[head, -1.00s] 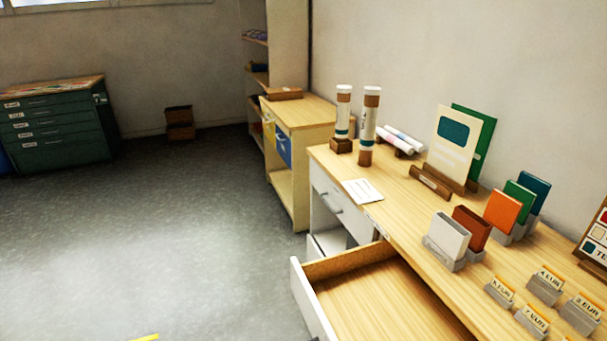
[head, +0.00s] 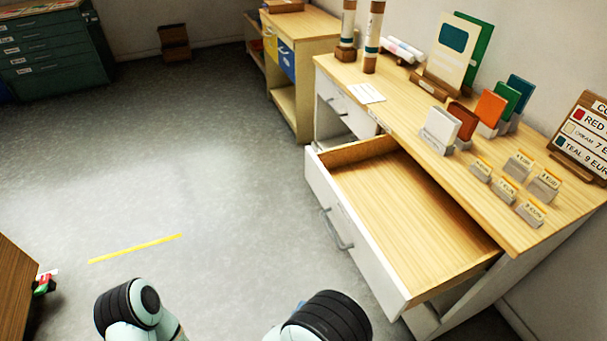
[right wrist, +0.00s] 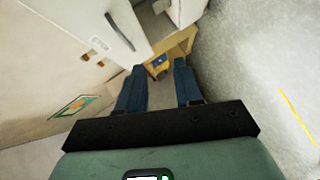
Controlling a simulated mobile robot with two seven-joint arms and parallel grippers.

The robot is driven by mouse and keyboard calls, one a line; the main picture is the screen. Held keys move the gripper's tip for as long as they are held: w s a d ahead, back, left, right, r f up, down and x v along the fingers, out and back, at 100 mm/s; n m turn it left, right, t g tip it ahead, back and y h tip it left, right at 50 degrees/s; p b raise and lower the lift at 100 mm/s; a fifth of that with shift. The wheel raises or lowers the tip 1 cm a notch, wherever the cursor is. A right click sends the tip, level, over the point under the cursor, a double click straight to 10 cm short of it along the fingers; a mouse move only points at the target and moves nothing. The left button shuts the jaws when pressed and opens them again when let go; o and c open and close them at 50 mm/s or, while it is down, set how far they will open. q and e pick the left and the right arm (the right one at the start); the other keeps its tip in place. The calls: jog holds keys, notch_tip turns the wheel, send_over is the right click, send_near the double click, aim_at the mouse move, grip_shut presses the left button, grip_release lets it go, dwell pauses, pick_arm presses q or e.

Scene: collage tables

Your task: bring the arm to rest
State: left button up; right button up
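My right gripper (right wrist: 160,70) shows in the right wrist view with its two dark blue fingers apart and nothing between them. Beyond the fingertips are white furniture with a handle and a pale wooden unit (right wrist: 172,62), some way off. Two pale arm parts of mine with black ribbed joints stand at the bottom of the head view. No gripper shows in the head view, and my left gripper is in neither view.
An empty drawer (head: 405,205) stands pulled out from the wooden desk (head: 400,98) at right. Paint tubes, cards and price tags stand on the desk. A brown wooden edge (head: 14,295) is at lower left. The grey floor (head: 170,150) is open, with a yellow strip (head: 135,249).

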jog(key=s+d+f+m+g+y+p, duration=0.1)
jog(key=d+f+m+g+y+p, duration=0.3)
jog(key=d+f+m+g, duration=0.65)
jog(key=s+d+f+m+g+y+p, duration=0.1)
jog(key=s+f+m+g+y+p, duration=0.1)
jog(key=s, duration=0.5)
jog(key=s+d+f+m+g+y+p, duration=0.2)
jog(key=s, duration=0.6)
jog(key=shift+s+d+f, duration=0.25)
jog(key=shift+s+f, duration=0.05)
